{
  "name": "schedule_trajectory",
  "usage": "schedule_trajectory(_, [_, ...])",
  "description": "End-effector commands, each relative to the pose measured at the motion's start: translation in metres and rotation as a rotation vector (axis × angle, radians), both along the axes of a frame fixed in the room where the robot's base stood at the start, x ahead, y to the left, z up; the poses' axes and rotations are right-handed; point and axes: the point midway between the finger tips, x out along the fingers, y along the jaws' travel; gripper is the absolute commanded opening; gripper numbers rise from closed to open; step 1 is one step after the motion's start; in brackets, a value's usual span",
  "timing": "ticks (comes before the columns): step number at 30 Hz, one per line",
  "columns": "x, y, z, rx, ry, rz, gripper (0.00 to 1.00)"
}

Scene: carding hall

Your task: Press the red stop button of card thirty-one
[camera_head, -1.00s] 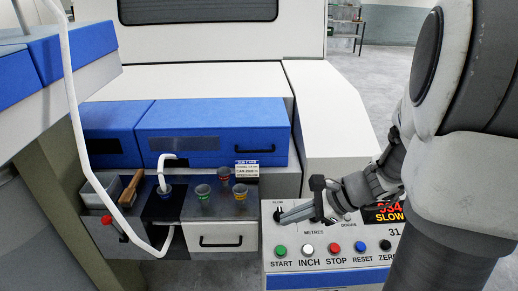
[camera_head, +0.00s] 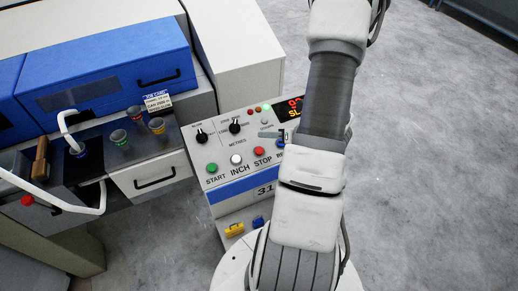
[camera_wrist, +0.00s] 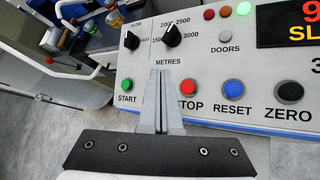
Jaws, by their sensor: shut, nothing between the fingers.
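The red STOP button (camera_head: 259,152) sits on the sloped panel marked 31, between the white INCH button (camera_head: 236,159) and the RESET button, which my arm mostly covers in the head view. In the wrist view the red STOP button (camera_wrist: 188,87) is just right of my gripper (camera_wrist: 160,73). My gripper is shut and empty, its fingers pointing at the panel below the METRES label. They hide the INCH button there. The gap between fingertips and panel cannot be judged. In the head view my arm hides most of the gripper.
The green START button (camera_wrist: 125,85) is left of my fingers; blue RESET (camera_wrist: 233,88) and black ZERO (camera_wrist: 289,91) are to the right. Two dials (camera_head: 201,135) and a lit display (camera_head: 291,108) are higher up. A bench with cups (camera_head: 119,138) stands left. Open floor lies right.

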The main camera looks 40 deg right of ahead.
Motion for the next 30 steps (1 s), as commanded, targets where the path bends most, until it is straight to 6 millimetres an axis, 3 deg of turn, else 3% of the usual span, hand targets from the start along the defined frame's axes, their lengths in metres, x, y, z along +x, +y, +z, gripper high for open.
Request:
schedule_trajectory(14, [0.002,0.0,-0.006,-0.001,-0.001,0.003,0.0])
schedule_trajectory(30, [0.018,-0.003,-0.074,-0.002,-0.001,0.006,0.0])
